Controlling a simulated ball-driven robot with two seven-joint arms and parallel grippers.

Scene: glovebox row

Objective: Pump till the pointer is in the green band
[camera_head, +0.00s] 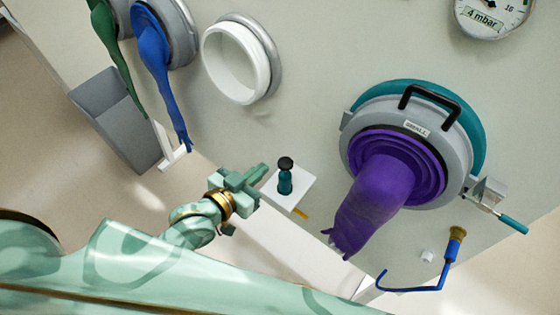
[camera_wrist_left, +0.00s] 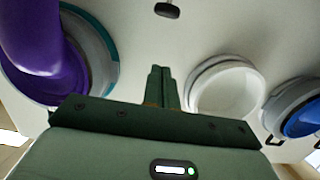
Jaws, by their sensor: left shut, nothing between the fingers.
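The pump (camera_head: 285,182), a small teal body with a black knob on top, stands on a white shelf (camera_head: 300,190) on the grey panel. The gauge (camera_head: 488,18) is at the top right, cut off by the picture edge. It bears a "4 mbar" label, and I cannot make out its pointer or green band. My left gripper (camera_head: 262,173) is just left of the pump, apart from the knob as far as I can tell. Its fingers (camera_wrist_left: 159,88) are together and empty in the left wrist view. My right gripper is not in view.
A purple glove (camera_head: 372,205) hangs from a large port right of the pump. An empty white port (camera_head: 232,60) and blue (camera_head: 158,55) and green (camera_head: 108,45) gloves are at upper left. A grey bin (camera_head: 115,115) stands left. A blue hooked tube (camera_head: 415,288) is lower right.

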